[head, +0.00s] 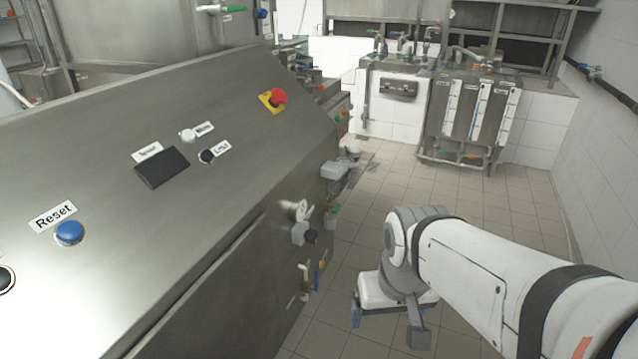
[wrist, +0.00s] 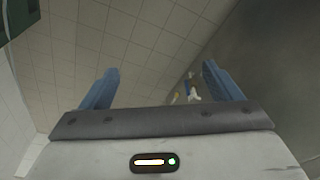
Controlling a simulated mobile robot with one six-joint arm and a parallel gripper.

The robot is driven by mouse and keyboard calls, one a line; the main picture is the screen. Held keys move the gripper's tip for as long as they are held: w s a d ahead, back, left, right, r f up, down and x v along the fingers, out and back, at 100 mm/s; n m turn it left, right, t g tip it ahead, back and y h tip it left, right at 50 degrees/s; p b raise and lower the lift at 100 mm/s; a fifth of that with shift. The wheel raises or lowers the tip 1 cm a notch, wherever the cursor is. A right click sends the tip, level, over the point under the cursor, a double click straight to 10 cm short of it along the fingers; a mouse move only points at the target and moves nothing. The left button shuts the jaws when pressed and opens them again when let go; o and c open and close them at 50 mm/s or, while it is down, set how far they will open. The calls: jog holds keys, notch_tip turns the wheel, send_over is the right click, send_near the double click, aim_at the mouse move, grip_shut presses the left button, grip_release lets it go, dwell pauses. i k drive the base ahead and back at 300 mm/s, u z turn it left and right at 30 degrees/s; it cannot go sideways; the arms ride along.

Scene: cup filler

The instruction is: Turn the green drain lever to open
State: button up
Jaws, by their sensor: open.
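A small green part (head: 333,208) shows low on the sloped machine's right end, among other fittings. Another green handle (head: 236,9) sits on a pipe at the top left. I cannot tell for certain which is the drain lever. My gripper (head: 388,322) hangs above the floor to the right of the machine's end, apart from the fittings. In the wrist view my gripper (wrist: 160,72) shows two blue fingers spread apart with nothing between them. Small yellow, white and blue fittings (wrist: 191,93) show beside the right finger; no green lever is clear there.
The steel control panel (head: 120,230) fills the left, with a blue reset button (head: 69,233) and red emergency button (head: 278,97). A blue-handled valve (head: 317,277) projects from its end. Tiled floor (head: 480,200) is free ahead; a steel unit (head: 470,115) stands at the back.

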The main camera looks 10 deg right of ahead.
aim_at(334, 209)
jog(key=z, duration=0.45)
jog(key=i, duration=0.75)
jog(key=z, duration=0.35)
